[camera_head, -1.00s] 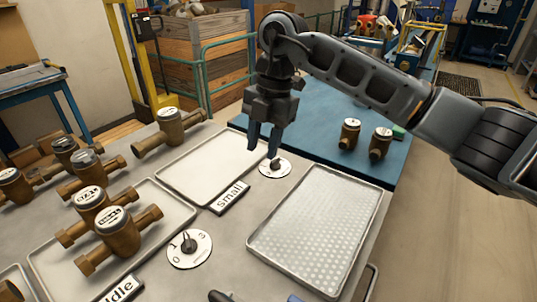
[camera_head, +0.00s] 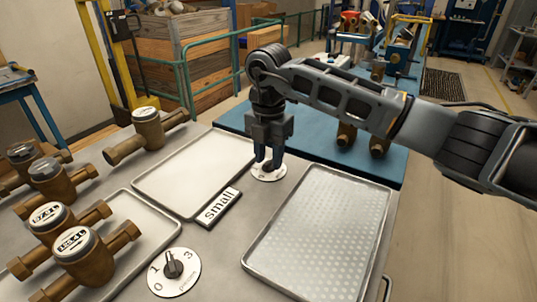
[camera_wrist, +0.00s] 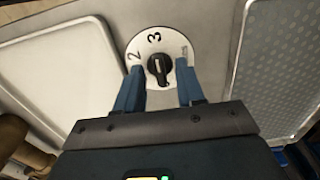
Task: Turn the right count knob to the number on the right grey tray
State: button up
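The right count knob is a black knob (camera_wrist: 157,66) on a round white dial (camera_head: 268,173). In the wrist view the digits 2 and 3 show on the dial's far side, and a mark at right is partly hidden. The knob's bar lies roughly toward the 3; I cannot tell its pointer end. My gripper (camera_head: 268,163) is at the dial, its blue fingers apart on either side of the knob, with gaps showing. The right grey tray (camera_head: 322,235) has a dotted floor and looks empty; I see no number on it.
A second dial (camera_head: 174,272) is at the front left. Brown meters (camera_head: 85,257) stand on the left. A blue table (camera_head: 315,130) stands behind.

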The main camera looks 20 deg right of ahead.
jog(key=shift+f, duration=0.15)
jog(key=shift+c, duration=0.3)
grip_shut()
